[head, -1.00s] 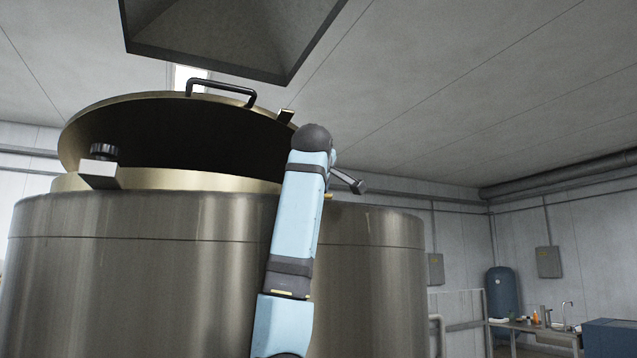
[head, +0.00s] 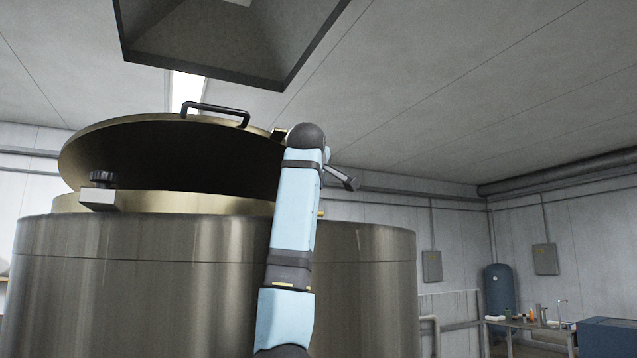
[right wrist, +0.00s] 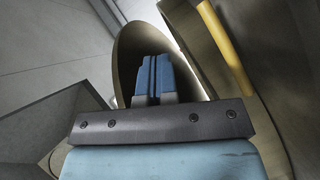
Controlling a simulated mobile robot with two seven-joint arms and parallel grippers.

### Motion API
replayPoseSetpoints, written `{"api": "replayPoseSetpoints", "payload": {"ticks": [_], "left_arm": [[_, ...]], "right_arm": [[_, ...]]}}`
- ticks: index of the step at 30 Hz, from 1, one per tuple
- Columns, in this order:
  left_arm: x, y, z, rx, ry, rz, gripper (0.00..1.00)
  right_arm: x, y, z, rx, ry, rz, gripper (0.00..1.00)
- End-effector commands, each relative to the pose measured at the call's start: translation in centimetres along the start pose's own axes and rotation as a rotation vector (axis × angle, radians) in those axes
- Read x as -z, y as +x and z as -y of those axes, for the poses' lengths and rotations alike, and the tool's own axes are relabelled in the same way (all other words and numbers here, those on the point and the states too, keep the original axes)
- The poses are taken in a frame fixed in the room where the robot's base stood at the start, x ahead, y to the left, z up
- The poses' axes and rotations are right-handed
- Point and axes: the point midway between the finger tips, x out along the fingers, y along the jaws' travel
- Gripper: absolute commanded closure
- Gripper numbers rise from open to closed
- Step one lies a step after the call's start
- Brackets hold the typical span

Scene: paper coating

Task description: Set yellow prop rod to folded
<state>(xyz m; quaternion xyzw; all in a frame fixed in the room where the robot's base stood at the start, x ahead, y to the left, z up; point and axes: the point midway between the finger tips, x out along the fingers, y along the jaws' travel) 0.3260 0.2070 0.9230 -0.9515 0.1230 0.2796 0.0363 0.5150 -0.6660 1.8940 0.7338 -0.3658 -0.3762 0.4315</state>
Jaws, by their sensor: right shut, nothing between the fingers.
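In the head view, the large steel tank (head: 140,290) has its round brass-coloured lid (head: 90,135) tilted open above the neck (head: 150,203). The yellow prop rod (right wrist: 228,48) shows in the right wrist view, running along a brass-coloured curved surface to the right of my fingers. My right gripper (right wrist: 153,78) is shut and empty, its blue fingers together and apart from the rod in the picture. My right arm stands in front of the tank in the head view and hides the gripper and most of the rod's area. My left gripper is not in view.
A black handle (head: 215,110) is on the lid. A clamp with a dark knob (head: 102,179) sits at the neck's left. A grey hood (head: 215,45) hangs above. To the right, a bench (head: 525,325) and blue cylinder (head: 499,290) stand far back.

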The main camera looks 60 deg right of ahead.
Motion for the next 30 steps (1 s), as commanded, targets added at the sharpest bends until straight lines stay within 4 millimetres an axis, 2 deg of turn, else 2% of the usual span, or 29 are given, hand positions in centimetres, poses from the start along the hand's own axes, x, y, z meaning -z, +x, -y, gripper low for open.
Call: {"api": "replayPoseSetpoints", "payload": {"ticks": [1,2,6,12,17,30], "left_arm": [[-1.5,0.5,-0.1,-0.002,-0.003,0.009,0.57],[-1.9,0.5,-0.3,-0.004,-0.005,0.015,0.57],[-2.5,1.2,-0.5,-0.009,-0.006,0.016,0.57],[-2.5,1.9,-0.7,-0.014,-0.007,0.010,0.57],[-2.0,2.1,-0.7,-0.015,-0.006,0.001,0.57],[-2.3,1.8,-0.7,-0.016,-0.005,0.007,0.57]], "right_arm": [[-0.9,-1.4,-0.3,-0.008,0.009,-0.005,1.00],[-1.1,-2.0,-0.7,-0.008,0.010,-0.005,1.00],[-1.8,-4.6,-2.2,-0.006,0.008,-0.004,1.00],[-2.5,-6.9,-3.7,-0.005,0.006,-0.003,1.00],[-2.7,-7.6,-4.2,-0.005,0.005,-0.003,1.00],[-2.7,-7.6,-4.2,-0.005,0.005,-0.002,1.00]]}}
